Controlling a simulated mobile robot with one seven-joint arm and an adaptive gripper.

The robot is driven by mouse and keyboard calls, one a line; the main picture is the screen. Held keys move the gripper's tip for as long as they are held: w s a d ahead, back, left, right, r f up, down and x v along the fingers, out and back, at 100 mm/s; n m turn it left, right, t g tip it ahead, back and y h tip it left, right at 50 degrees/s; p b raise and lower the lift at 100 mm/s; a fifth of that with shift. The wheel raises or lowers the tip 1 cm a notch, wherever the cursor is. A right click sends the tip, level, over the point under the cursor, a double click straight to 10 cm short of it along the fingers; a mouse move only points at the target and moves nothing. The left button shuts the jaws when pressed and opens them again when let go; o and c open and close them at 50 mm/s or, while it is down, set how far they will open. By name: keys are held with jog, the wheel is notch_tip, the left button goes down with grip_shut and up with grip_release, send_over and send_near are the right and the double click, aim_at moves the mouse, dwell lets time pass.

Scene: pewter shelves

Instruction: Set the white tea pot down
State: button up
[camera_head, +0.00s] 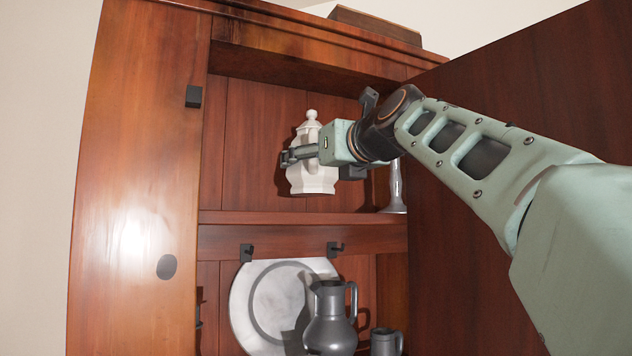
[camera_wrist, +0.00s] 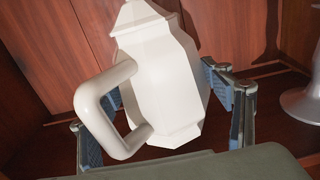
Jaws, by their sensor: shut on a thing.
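The white tea pot (camera_head: 312,180) is upright in the upper compartment of the wooden cabinet, with its lid and knob on top. My gripper (camera_head: 297,155) reaches in from the right and is shut on the tea pot's body. In the wrist view the tea pot (camera_wrist: 165,75) fills the middle, its handle toward the lower left, with my gripper's fingers (camera_wrist: 165,110) on both sides. The upper shelf (camera_head: 270,217) is below the pot. The pot's base appears slightly above or at the shelf; I cannot tell whether they touch.
A pewter candlestick (camera_head: 396,190) stands right of the pot on the same shelf, also at right in the wrist view (camera_wrist: 303,100). The open cabinet door (camera_head: 520,110) is beside my arm. Below are a plate (camera_head: 245,305), a jug (camera_head: 330,325) and a mug (camera_head: 385,342). The shelf's left part is clear.

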aim_at(316, 194)
jog(key=shift+f, duration=1.65)
jog(key=o, duration=1.9)
jog(key=shift+f, duration=0.1)
jog(key=shift+s+d, duration=0.1)
